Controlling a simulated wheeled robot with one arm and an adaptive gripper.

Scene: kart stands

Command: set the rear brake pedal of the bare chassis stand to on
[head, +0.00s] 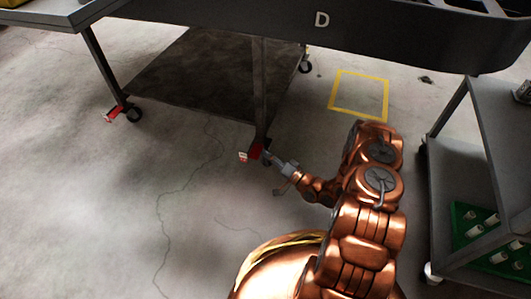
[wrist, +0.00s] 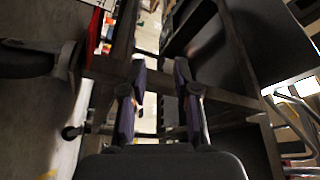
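The chassis stand (head: 259,85) is a dark frame on casters under a grey body marked D. A red brake pedal with a white label (head: 251,153) is at the caster of its nearer leg. A similar red pedal (head: 113,114) is at the left caster. I cannot tell which is called rear, nor the set position of either. My gripper (head: 270,158) is low, just right of the nearer pedal. In the wrist view my gripper (wrist: 160,72) is open with nothing between its fingers. There a red pedal (wrist: 96,35) and dark caster wheel (wrist: 30,62) are left of the fingers.
A grey cart (head: 490,125) with a green tray (head: 462,217) of white cylinders stands at the right. A yellow floor square (head: 359,73) lies behind my arm. The concrete floor at the left and front is clear.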

